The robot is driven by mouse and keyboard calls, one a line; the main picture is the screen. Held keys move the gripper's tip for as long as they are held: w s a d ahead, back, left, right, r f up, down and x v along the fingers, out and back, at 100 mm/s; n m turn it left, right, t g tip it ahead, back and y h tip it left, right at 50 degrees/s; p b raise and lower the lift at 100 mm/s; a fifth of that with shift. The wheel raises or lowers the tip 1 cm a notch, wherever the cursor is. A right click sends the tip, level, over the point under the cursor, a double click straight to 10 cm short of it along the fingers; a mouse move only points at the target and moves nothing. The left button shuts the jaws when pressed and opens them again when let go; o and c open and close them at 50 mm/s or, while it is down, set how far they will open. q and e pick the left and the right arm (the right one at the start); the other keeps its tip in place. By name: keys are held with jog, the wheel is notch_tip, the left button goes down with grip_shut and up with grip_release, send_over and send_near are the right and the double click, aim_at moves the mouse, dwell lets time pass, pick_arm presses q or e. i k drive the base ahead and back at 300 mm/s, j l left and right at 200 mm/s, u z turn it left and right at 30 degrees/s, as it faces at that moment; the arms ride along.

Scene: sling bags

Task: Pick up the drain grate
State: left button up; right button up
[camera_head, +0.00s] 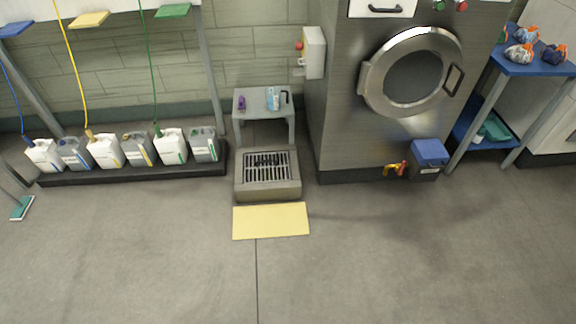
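The drain grate (267,167) is a dark slotted panel set in the top of a low grey block-shaped drain housing (267,190). It lies flat in front of a small grey stool and left of the large steel machine. No gripper or arm of mine shows in the head view, so neither touches the grate.
A yellow mat (270,221) lies on the floor before the drain. A grey stool (263,99) holding small items stands behind it. Several jugs stand on a black tray (133,176) at left. A steel machine (340,120) stands at right. The front floor is clear.

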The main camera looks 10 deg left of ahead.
aim_at(267, 164)
jog(key=i+j+z, duration=0.45)
jog(key=j, duration=0.25)
jog(key=i+j+z, duration=0.25)
jog(key=j, duration=0.2)
